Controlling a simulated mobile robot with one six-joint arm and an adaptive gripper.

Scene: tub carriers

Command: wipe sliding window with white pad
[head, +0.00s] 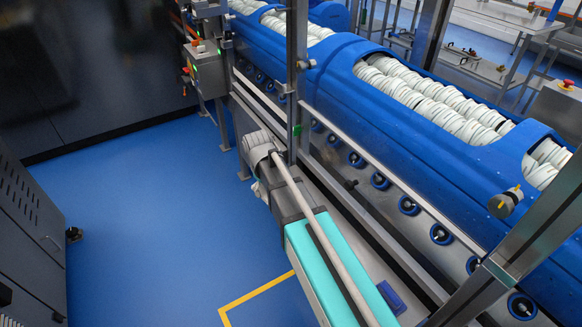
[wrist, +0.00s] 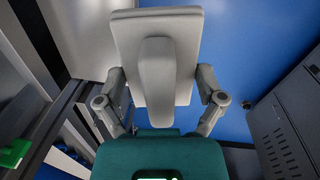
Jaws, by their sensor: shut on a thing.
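In the wrist view my gripper (wrist: 157,78) is shut on the white pad (wrist: 126,35), which looks light grey here. The pad is a flat rectangular plate with a raised, rounded handle along its middle. The two fingers stand at its left and right sides. Blue floor shows beyond the pad. I cannot pick out the pane of the sliding window for certain; upright metal posts stand in front of the blue machine.
The long blue machine (head: 400,135) holds rows of white rolls (head: 430,95) in its openings. A metal post (head: 297,80) and a slanted post (head: 520,245) stand close by. A grey cabinet (head: 30,230) is at the left. The blue floor (head: 130,220) between is clear.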

